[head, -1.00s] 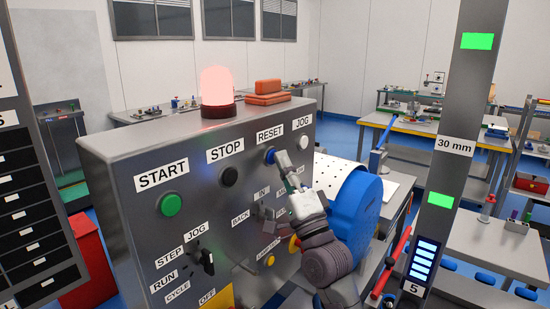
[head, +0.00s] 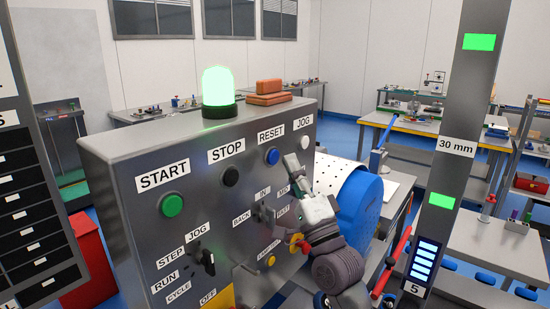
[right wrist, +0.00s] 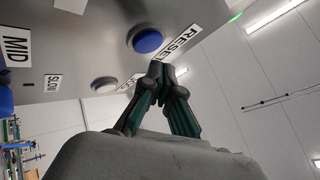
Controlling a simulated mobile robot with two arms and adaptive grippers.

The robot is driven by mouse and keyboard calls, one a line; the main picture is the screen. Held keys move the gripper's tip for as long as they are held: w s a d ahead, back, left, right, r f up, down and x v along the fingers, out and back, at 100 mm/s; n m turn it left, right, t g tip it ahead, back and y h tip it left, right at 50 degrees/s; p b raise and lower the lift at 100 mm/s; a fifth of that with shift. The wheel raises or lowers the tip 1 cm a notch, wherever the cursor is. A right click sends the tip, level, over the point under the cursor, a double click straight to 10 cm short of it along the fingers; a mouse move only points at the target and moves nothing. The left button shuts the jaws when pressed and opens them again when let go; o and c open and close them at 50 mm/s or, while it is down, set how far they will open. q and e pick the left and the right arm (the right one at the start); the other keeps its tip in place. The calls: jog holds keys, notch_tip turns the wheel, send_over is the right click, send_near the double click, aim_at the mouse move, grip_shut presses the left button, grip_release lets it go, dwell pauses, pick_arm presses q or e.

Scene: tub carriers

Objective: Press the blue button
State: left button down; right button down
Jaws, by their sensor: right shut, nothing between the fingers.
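The blue button (head: 272,156) sits under the RESET label on the grey machine panel (head: 140,170). It also shows uncovered in the right wrist view (right wrist: 147,40), near the RESET label. My right gripper (head: 291,161) is shut and empty, its fingertips just right of and slightly below the button in the head view. In the right wrist view the closed fingertips (right wrist: 160,68) are apart from the button. My left gripper is not in view.
The beacon (head: 218,90) on the machine glows green. A green START button (head: 172,205), a black STOP button (head: 230,176) and a white JOG button (head: 305,143) share the panel. A blue drum end (head: 362,208) is at the machine's right side.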

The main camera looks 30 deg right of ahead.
jog(key=s, duration=0.1)
jog(key=s+d, duration=0.1)
jog(key=s, duration=0.2)
jog(key=shift+s+d, duration=0.2)
jog(key=shift+d, duration=0.2)
dwell(0.6)
